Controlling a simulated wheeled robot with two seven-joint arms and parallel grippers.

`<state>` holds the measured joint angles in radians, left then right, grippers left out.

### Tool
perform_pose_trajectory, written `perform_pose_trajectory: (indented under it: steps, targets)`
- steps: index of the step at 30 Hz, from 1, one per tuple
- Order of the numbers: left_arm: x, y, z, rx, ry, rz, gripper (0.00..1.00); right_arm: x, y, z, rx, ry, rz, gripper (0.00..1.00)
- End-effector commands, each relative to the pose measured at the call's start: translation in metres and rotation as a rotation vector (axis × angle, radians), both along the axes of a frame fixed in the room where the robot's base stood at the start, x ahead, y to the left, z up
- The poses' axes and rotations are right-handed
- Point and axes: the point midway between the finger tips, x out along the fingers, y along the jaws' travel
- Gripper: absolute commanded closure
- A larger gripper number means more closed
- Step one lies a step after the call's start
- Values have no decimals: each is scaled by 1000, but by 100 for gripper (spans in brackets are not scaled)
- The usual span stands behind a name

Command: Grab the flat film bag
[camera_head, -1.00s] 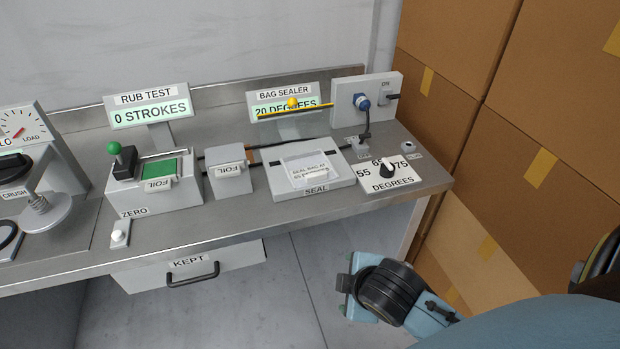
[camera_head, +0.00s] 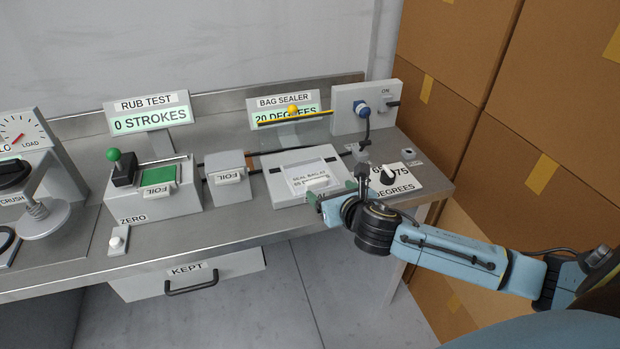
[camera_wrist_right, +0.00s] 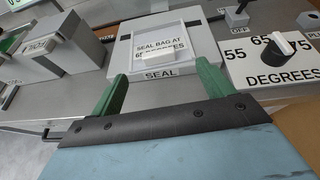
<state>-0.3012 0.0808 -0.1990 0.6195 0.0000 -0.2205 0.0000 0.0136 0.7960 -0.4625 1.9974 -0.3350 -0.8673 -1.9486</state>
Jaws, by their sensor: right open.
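The flat film bag (camera_head: 308,178) lies on top of the white bag sealer base (camera_head: 275,185); its print reads "SEAL BAG AT 65 DEGREES". In the right wrist view the bag (camera_wrist_right: 150,42) lies ahead of the fingertips, with a pale raised strip (camera_wrist_right: 158,56) at its near edge. My right gripper (camera_head: 335,190) is at the sealer's front right edge. In the right wrist view its green fingers (camera_wrist_right: 163,88) are apart, with nothing between them, and point toward the bag. My left gripper is not in view.
The degrees dial (camera_head: 387,174) stands right of the sealer, close to my right wrist. A yellow-edged clear lid (camera_head: 296,118) stands raised behind the bag. Cardboard boxes (camera_head: 540,120) wall the right side.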

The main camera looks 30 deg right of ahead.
Motion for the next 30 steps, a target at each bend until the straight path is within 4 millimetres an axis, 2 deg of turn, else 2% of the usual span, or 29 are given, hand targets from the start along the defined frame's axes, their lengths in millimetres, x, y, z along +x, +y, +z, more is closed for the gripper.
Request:
perform_pose_trajectory:
  steps: [3, 11, 21, 30]
  targets:
    - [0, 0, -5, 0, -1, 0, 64, 19, -3, -9, 3, -2, -2, 20]
    - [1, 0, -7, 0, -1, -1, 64, 36, -5, -16, 5, 0, -1, 20]
    - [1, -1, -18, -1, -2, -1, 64, 74, -9, -35, 5, 1, -3, 20]
    - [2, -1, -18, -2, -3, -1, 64, 78, -9, -35, 3, 1, -1, 20]
